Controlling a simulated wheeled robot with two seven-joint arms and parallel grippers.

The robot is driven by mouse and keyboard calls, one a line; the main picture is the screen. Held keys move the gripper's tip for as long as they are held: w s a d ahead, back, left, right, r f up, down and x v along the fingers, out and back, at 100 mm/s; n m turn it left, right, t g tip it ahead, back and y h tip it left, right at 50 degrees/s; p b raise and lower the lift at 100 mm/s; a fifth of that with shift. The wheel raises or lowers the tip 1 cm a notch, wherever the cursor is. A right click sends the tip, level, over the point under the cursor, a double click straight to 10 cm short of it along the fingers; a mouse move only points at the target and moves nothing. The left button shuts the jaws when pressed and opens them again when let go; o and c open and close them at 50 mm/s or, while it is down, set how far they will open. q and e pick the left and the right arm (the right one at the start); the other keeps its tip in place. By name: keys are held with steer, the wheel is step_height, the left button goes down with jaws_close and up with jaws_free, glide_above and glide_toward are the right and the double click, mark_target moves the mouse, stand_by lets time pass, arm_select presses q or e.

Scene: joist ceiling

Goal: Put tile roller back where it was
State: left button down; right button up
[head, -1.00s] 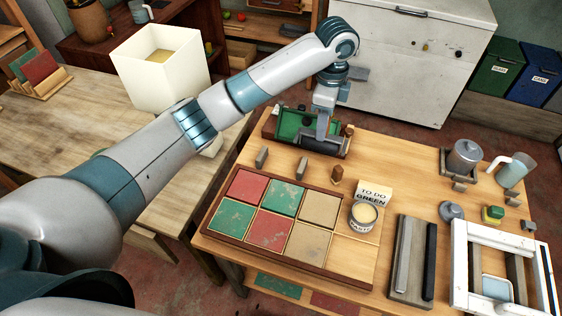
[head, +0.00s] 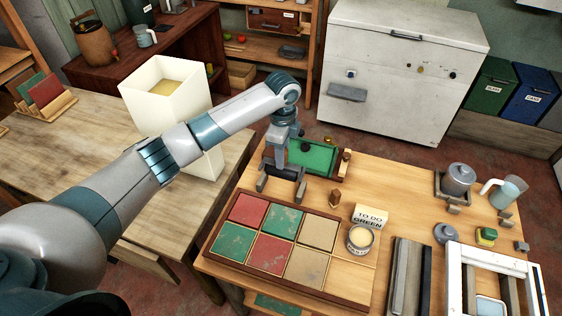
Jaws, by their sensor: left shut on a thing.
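My left gripper (head: 283,172) is above the table's far left part, pointing down beside the green-bedded tray (head: 316,157). It is shut on the tile roller, a dark bar mostly hidden behind the gripper. Two small grey blocks, at the left (head: 262,184) and right (head: 300,190), stand just under and beside the gripper. I cannot tell whether the roller touches them. My right gripper is not in view.
A tile board (head: 213,252) with red, green and tan tiles lies in front of the gripper. A white bin (head: 150,110) stands behind the arm.

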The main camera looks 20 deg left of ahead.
arm_select(q)
steer(key=shift+a+f, duration=0.1)
steer(key=shift+a, duration=0.05)
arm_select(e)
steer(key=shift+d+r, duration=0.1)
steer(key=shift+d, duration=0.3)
arm_select(q)
step_height(320, 180, down, 3)
steer(key=shift+f+p, duration=0.15)
steer(key=shift+p, duration=0.75)
steer(key=shift+f, duration=0.3)
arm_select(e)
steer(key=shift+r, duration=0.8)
arm_select(q)
steer(key=shift+f, duration=0.25)
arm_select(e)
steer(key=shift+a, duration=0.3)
arm_select(q)
steer(key=shift+f, duration=0.35)
steer(key=c, duration=1.6)
jaws_free()
steer(key=shift+o, duration=0.2)
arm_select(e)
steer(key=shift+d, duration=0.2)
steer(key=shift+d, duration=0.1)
